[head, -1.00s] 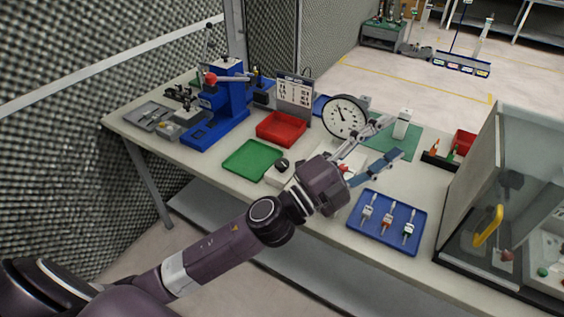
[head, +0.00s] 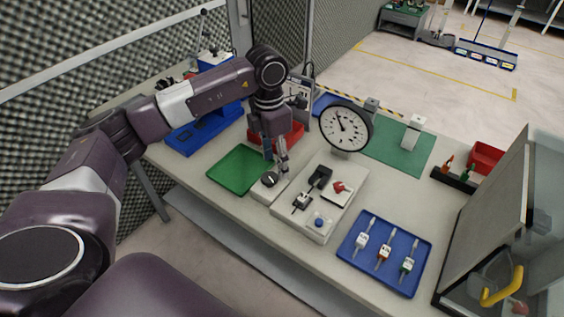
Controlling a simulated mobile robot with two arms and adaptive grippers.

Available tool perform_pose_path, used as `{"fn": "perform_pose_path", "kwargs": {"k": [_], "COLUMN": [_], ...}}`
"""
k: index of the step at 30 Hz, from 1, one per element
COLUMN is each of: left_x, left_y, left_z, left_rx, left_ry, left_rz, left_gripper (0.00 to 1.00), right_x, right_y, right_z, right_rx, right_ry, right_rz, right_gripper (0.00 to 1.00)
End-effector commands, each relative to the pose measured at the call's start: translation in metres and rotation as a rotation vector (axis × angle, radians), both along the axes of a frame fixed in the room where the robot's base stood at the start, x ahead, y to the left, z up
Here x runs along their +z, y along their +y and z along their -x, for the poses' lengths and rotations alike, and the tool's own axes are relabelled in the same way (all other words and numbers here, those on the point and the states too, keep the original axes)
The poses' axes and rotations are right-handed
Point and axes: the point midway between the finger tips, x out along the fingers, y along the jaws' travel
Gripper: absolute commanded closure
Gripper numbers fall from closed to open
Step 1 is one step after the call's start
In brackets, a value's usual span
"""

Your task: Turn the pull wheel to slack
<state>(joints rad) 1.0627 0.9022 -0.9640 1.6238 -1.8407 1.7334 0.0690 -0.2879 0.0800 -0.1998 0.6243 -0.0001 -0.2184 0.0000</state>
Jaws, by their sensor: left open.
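A small black knob, which looks like the pull wheel (head: 269,180), sits on a white block beside the light fixture plate (head: 308,222). My left gripper (head: 276,160) points down just above and behind the wheel. Its jaws are open, with nothing seen between them. I cannot tell whether a fingertip touches the wheel. The round white dial gauge (head: 345,128) stands behind the plate, its needle pointing up and slightly left. My right gripper is not in view.
A green tray (head: 238,171) lies left of the wheel and a red bin (head: 290,136) behind it. A blue tray (head: 369,273) with several small tools lies at the right front. A clear-sided cabinet (head: 480,215) stands at the far right.

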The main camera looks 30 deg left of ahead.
Motion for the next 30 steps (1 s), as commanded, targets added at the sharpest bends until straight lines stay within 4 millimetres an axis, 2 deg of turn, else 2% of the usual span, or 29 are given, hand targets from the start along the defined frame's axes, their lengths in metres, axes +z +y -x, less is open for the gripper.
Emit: {"fn": "perform_pose_path", "kwargs": {"k": [1, 5, 8, 12, 16, 20, 25, 30], "left_x": [0.003, -0.002, -0.015, -0.039, -0.058, -0.069, -0.074, -0.074], "left_y": [0.011, 0.019, 0.019, 0.018, 0.018, 0.017, 0.017, 0.017], "left_z": [0.001, 0.003, 0.004, 0.004, 0.004, 0.004, 0.003, 0.003], "left_rx": [0.012, 0.020, 0.018, 0.018, 0.017, 0.016, 0.016, 0.016], "left_ry": [0.007, 0.019, 0.021, 0.020, 0.019, 0.017, 0.014, 0.014], "left_rz": [-0.030, -0.054, -0.053, -0.051, -0.050, -0.049, -0.048, -0.048], "left_gripper": [0.49, 0.49, 0.49, 0.49, 0.49, 0.49, 0.49, 0.51], "right_x": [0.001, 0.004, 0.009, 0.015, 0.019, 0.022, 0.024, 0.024], "right_y": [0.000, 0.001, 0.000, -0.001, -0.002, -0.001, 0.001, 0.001], "right_z": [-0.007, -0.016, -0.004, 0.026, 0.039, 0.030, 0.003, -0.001], "right_rx": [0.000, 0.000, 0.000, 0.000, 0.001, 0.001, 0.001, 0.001], "right_ry": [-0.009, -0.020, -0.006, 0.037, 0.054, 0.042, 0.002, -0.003], "right_rz": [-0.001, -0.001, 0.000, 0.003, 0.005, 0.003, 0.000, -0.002], "right_gripper": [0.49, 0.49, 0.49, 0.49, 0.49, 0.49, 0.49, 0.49]}}
